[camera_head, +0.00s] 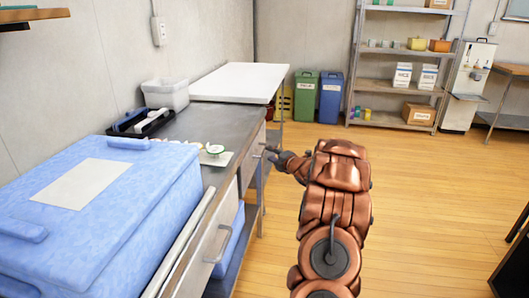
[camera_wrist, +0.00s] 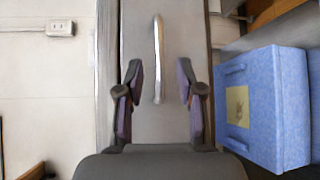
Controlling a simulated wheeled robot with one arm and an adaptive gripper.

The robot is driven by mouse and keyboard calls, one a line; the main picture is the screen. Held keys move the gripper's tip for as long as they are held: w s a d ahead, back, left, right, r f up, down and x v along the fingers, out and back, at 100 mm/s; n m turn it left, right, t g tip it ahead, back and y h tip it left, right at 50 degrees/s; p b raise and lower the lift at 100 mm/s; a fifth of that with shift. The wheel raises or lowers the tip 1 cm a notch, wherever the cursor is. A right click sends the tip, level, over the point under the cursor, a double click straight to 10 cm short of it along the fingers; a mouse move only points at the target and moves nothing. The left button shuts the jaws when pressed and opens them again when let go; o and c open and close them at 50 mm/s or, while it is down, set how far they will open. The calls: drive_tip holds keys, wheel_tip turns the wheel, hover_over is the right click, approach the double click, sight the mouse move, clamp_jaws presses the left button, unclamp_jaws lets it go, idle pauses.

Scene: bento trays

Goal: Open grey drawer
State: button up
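A grey counter (camera_head: 222,118) runs along the left wall with grey drawer fronts under its top. The near drawer front (camera_head: 202,262) has a curved metal handle (camera_head: 224,244). My gripper (camera_head: 272,157) is at the farther drawer front (camera_head: 251,157), whose handle is mostly hidden by my fingers in the head view. In the wrist view, the grey drawer front (camera_wrist: 142,125) fills the middle, and its long metal handle (camera_wrist: 157,60) lies between my two spread fingers (camera_wrist: 160,75). The fingers are open, with a gap on each side of the handle. Contact is not visible.
A large blue box (camera_head: 120,190) sits on the near counter. A black tray (camera_head: 133,124), a white bin (camera_head: 165,94) and a small white tray (camera_head: 211,158) stand farther back. Another blue box (camera_wrist: 250,135) is beside the drawer in the wrist view. The wooden floor (camera_head: 420,190) is clear.

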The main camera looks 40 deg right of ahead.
sight(264, 150)
drive_tip(key=shift+x, duration=3)
clamp_jaws()
